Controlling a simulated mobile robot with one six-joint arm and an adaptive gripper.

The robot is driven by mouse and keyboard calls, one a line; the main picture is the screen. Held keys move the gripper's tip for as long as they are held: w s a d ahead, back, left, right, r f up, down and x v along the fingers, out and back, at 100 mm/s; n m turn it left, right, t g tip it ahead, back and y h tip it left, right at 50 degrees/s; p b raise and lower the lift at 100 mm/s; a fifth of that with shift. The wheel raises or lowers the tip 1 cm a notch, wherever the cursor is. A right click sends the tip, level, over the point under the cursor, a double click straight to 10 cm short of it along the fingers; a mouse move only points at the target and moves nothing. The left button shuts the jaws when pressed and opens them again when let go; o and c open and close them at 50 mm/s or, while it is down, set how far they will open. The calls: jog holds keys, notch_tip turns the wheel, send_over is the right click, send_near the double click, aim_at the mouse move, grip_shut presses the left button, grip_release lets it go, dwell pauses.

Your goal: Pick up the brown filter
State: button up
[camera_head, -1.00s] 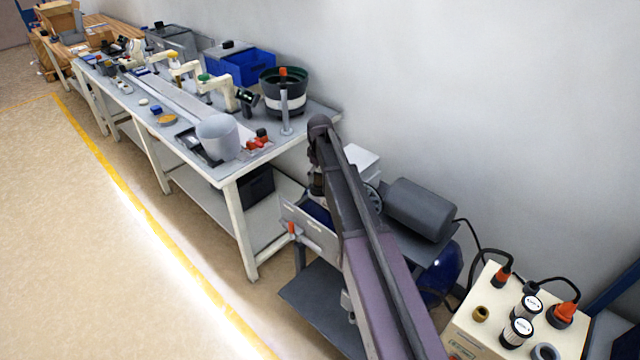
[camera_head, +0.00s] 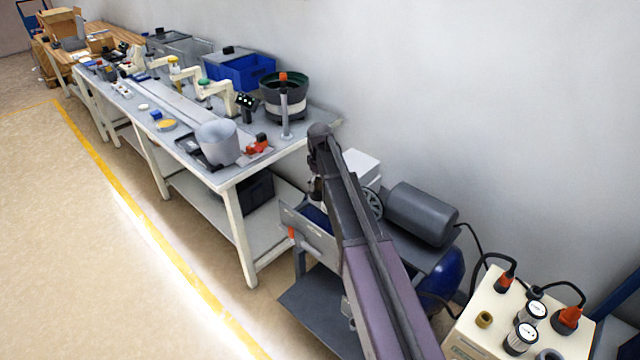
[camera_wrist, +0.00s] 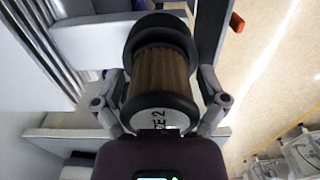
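The brown filter (camera_wrist: 160,72) has a pleated brown body, a wide black cap at its far end and a black ring with a marked pale face at its near end. In the wrist view my gripper (camera_wrist: 158,85) has one finger on each side of the filter, close along its sides. Whether the fingers press on it or leave a small gap I cannot tell. In the head view my gripper (camera_head: 316,187) is small and dark, beside the compressor, and the filter is hard to make out there.
A compressor with a grey motor (camera_head: 422,211) and blue tank (camera_head: 447,272) stands right of my gripper. A workbench (camera_head: 228,183) with a bowl feeder (camera_head: 284,98) is behind on the left. A cream box with gauges (camera_head: 480,325) is at lower right. Open floor lies left.

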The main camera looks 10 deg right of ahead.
jog(key=c, duration=0.6)
jog(key=shift+s, duration=0.1)
jog(key=shift+r, duration=0.25)
jog(key=shift+r+p, duration=0.45)
jog(key=shift+p, duration=0.2)
jog(key=shift+c, duration=0.7)
notch_tip(320, 180, up, 2)
jog(key=shift+r+p, duration=0.1)
jog(key=shift+p, duration=0.95)
jog(key=s+d, duration=0.2)
jog(key=s, duration=0.5)
jog(key=s+d+r+p, duration=0.1)
jog(key=s+d, duration=0.1)
jog(key=s, duration=0.6)
jog(key=shift+d+r+p, duration=0.2)
jog(key=shift+d+p, duration=0.05)
jog(key=shift+p, duration=0.05)
